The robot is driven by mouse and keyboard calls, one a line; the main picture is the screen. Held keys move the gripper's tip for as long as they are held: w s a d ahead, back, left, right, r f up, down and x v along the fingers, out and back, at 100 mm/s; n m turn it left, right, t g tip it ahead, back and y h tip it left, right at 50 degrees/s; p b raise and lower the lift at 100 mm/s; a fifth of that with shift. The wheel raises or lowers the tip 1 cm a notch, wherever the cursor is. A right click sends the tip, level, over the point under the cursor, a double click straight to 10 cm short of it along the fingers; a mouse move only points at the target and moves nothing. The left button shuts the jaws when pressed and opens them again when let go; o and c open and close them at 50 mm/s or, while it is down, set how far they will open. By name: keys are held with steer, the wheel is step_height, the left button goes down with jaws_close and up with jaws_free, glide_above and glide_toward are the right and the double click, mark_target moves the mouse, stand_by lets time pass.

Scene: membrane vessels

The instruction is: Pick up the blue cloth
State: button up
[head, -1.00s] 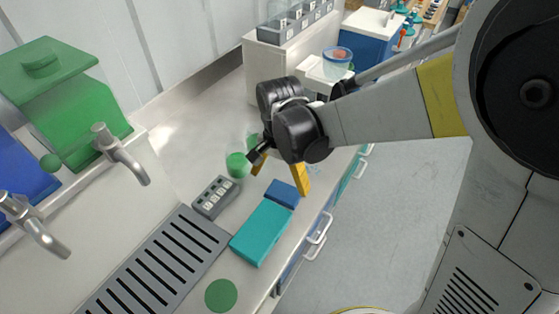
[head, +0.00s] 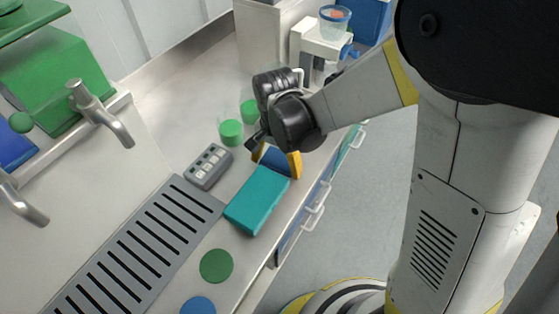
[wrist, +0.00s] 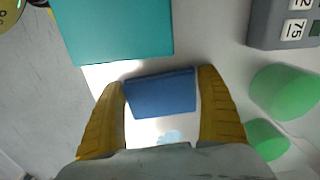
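The blue cloth (head: 279,161) is a small, dark blue folded block on the counter, at the far end of a larger teal block (head: 257,200). In the wrist view the blue cloth (wrist: 160,93) lies between the two yellow fingers of my gripper (wrist: 162,82). The fingers are spread, one along each side of the cloth, with only narrow gaps; contact cannot be made out. In the head view my gripper (head: 276,158) points down over the cloth, and the fingers and wrist partly cover it.
The teal block (wrist: 118,30) is close to the cloth. A grey button panel (head: 208,166) and green-filled vessels (head: 231,132) stand to the left. A slotted grey drain grate (head: 140,250), a green disc (head: 216,266) and a blue disc (head: 198,306) lie nearer. The counter's front edge is close on the right.

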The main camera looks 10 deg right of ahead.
mark_target(280, 163)
steer(key=shift+c, duration=0.5)
steer(key=shift+r+p, duration=0.35)
steer(key=shift+r, duration=0.2)
steer(key=r+p, duration=0.1)
steer(key=r, duration=0.1)
steer(key=d+r+p, duration=0.1)
steer(key=r, duration=0.1)
steer(key=w+d+r+p, duration=0.1)
steer(key=d+r+p, duration=0.2)
steer(key=d+r, duration=0.3)
steer(key=d, duration=0.4)
steer(key=shift+d+p, duration=0.3)
steer(key=shift+d, duration=0.05)
steer(key=shift+c, duration=0.4)
